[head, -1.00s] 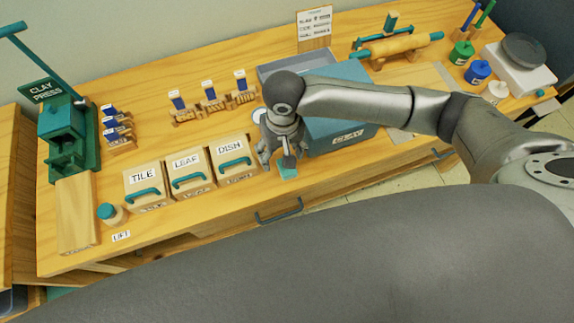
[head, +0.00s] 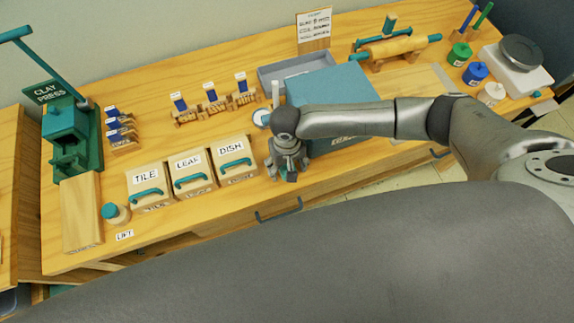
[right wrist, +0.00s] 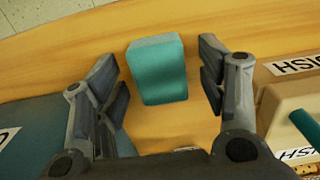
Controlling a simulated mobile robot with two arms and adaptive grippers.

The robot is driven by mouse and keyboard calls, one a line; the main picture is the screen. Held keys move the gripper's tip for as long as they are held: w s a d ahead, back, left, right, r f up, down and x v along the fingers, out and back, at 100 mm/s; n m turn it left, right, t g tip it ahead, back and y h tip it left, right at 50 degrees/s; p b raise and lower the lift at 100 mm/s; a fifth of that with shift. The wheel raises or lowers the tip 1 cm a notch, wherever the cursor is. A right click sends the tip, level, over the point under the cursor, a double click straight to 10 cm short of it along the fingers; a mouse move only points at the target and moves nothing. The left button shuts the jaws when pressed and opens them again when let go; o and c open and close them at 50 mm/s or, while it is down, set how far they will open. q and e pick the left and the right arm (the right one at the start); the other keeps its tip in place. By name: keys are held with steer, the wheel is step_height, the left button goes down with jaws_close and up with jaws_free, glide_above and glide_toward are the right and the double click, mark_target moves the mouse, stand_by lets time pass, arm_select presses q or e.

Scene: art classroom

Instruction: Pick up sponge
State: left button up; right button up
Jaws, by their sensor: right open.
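The sponge is a teal block, seen in the right wrist view (right wrist: 157,70), lying on the wooden table near its front edge. My right gripper (head: 286,172) points down over that spot in the head view and hides nearly all of the sponge there. In the right wrist view the right gripper (right wrist: 163,78) is open, with one finger to each side of the sponge. Gaps show between the sponge and both fingers. My left gripper is not in view.
Left of my right gripper stand wooden boxes marked DISH (head: 234,160), LEAF (head: 190,173) and TILE (head: 149,190). A blue box (head: 335,88) is close on the right, partly behind my arm. A green clay press (head: 70,135) stands far left.

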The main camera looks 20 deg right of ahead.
steer(key=shift+f, duration=0.2)
steer(key=c, duration=0.9)
steer(key=shift+r, duration=0.5)
step_height(320, 180, up, 2)
steer(key=shift+s+d+r, duration=0.1)
steer(key=shift+r, duration=0.15)
steer(key=s+d+r, duration=0.1)
steer(key=s+r, duration=0.2)
steer(key=s, duration=0.1)
steer(key=s+d+r+b, duration=0.1)
steer(key=s+d+r, duration=0.1)
steer(key=s+r, duration=0.1)
steer(key=s+d+r+b, duration=0.1)
steer(key=s+r, duration=0.2)
steer(key=s, duration=0.3)
steer(key=shift+d+r, duration=0.3)
steer(key=shift+d, duration=0.05)
